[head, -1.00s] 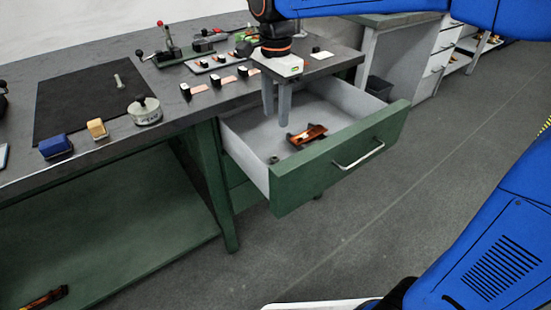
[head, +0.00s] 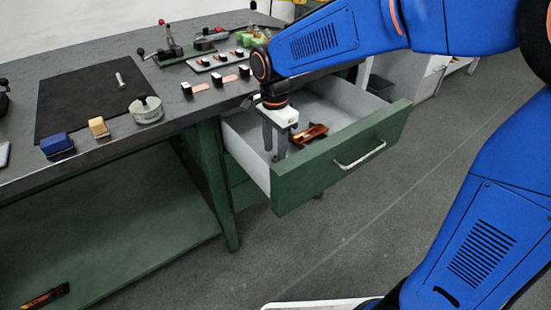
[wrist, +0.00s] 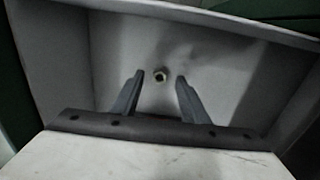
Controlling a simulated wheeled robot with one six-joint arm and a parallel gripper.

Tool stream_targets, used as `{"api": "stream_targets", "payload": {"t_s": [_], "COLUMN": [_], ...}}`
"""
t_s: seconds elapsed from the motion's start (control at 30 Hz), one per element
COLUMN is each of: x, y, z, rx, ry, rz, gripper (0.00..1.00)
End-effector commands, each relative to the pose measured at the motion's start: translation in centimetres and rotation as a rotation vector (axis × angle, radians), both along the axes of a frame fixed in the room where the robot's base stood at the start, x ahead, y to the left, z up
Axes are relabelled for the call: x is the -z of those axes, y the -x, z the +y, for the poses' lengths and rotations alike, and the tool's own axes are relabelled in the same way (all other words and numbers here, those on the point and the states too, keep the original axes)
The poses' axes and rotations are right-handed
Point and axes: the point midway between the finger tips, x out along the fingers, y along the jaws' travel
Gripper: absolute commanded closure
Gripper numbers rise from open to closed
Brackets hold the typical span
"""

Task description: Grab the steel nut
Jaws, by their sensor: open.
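The steel nut (wrist: 160,75) lies on the floor of the open drawer. In the wrist view it sits between and just beyond my two fingertips, near the middle. My gripper (wrist: 159,76) is open and empty, with a finger on either side of the nut's line. In the head view my gripper (head: 275,154) points down into the left part of the drawer, and the nut cannot be made out clearly near the fingers. How far the fingertips are above the drawer floor is hard to tell.
The green-fronted drawer (head: 345,160) has pale walls close around my gripper. An orange-brown object (head: 311,134) lies in the drawer to the right of the fingers. The workbench (head: 180,108) beside it holds a dark mat (head: 85,98), blocks and small tools.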

Motion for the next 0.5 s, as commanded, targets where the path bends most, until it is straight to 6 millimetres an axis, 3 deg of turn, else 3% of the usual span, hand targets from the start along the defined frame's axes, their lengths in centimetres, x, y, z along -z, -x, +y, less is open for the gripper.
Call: {"api": "stream_targets", "payload": {"t_s": [0.13,0.4,0.5], "x": [1.3,1.6,1.6], "y": [0.0,0.0,0.0], "z": [0.0,0.0,0.0], "rx": [0.000,0.000,0.000], "ry": [0.000,-0.001,-0.001], "rz": [0.000,-0.002,-0.002], "gripper": [0.59,0.59,0.81]}}
